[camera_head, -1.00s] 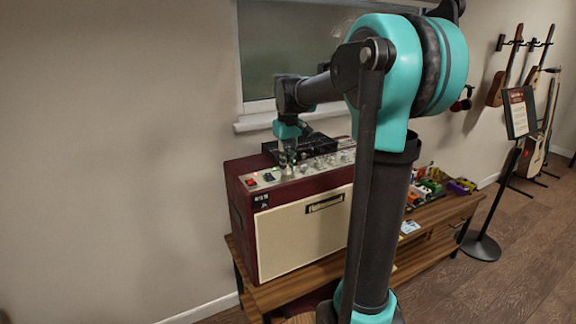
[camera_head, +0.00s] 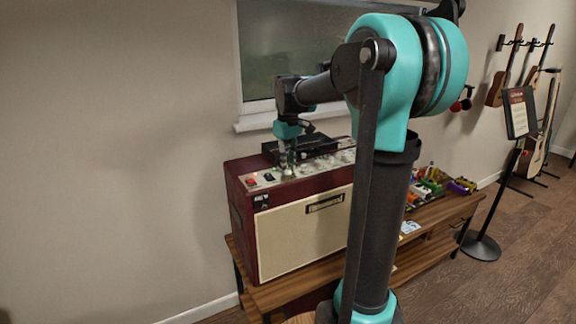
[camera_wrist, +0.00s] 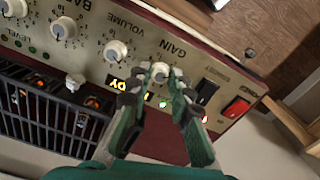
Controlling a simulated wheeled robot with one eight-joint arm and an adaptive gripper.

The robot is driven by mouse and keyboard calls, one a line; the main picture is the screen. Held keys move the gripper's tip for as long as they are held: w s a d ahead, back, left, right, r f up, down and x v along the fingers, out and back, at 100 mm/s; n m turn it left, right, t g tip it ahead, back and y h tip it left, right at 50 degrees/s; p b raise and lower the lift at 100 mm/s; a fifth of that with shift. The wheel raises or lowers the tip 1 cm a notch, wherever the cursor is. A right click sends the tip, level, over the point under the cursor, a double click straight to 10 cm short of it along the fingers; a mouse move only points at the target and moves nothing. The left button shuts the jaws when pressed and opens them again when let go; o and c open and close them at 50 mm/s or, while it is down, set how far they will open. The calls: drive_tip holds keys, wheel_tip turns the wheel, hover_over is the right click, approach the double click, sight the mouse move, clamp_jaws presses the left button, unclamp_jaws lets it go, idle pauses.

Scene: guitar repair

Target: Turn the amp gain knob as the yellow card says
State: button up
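The amp (camera_head: 240,225) is a dark red cabinet with a cream front and a metal control panel on top. In the wrist view, the gain knob (camera_wrist: 160,72) is small and pale, below the printed word GAIN. My gripper (camera_wrist: 160,78) has a fingertip on each side of this knob, close against it, and looks shut on it. In the head view, my gripper (camera_head: 287,164) points straight down at the panel. The knob's pointer is too small to read. No yellow card with readable words shows.
The volume knob (camera_wrist: 115,51) is beside the gain knob. A red rocker switch (camera_wrist: 238,107) and a black switch (camera_wrist: 206,91) are on the other side. A black box (camera_head: 310,146) stands behind the panel. Colourful small items (camera_head: 430,186) lie on the wooden bench (camera_head: 425,243).

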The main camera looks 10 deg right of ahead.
drive_tip(key=shift+o, duration=1.4)
wheel_tip(320, 180, up, 12)
drive_tip(key=shift+s, duration=0.1)
